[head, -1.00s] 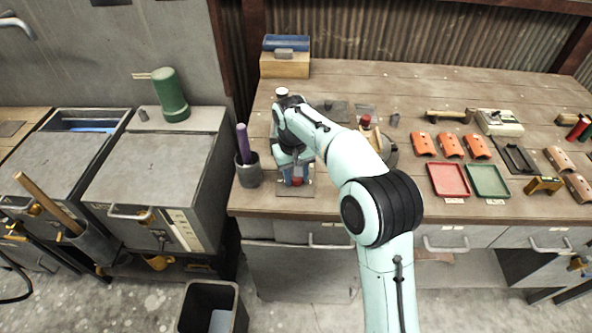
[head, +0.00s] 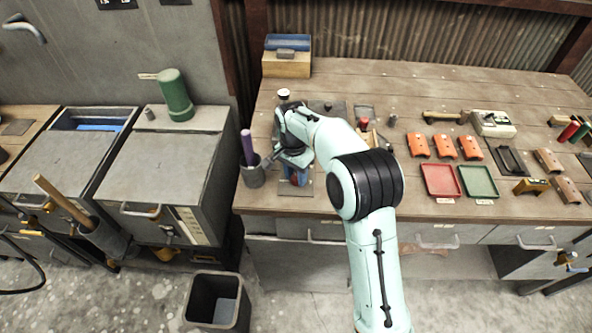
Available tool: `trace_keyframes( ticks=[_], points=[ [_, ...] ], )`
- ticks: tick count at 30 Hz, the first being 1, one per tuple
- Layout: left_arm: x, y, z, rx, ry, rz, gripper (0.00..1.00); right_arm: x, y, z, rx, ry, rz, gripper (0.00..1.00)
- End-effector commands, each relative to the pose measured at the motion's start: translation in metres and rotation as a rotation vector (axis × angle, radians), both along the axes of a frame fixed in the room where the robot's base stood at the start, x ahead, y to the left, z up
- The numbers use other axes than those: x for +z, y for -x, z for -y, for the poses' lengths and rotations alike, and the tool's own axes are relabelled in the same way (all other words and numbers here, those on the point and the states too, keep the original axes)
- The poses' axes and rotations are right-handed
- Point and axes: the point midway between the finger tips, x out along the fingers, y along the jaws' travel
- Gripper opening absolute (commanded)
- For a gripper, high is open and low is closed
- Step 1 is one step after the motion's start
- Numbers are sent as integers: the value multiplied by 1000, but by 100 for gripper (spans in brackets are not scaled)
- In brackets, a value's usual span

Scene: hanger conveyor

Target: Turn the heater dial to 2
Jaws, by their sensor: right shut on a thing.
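My right gripper (head: 276,161) is over the left front part of the workbench (head: 330,88), tilted down toward a small blue-and-red device, apparently the heater (head: 297,177). The heater stands on a dark plate near the bench's front edge. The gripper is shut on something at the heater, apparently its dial. The gripper and wrist hide the dial, so its setting cannot be read. My left gripper is not in view.
A grey cup (head: 253,175) with a purple-handled tool stands close left of the gripper. A white-topped item (head: 283,95) is behind it. Orange curved pieces (head: 444,147), a red tray (head: 440,181) and a green tray (head: 478,181) lie to the right. A dark bin (head: 216,301) is on the floor.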

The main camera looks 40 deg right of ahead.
Motion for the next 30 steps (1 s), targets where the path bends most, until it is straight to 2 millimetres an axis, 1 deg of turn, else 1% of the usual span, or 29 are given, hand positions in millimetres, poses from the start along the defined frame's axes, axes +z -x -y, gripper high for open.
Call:
trace_keyframes(
  ticks=[1, 18, 24, 30],
  points=[
    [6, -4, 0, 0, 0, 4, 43, 3, -1, 1, -46, 1, 0, 7],
    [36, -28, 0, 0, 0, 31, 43, 3, -3, 1, -579, 1, 2, 7],
    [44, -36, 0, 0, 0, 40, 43, 3, -3, 2, -731, 0, 3, 7],
    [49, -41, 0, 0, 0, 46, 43, 2, -3, 2, -838, 0, 3, 7]
  ],
)
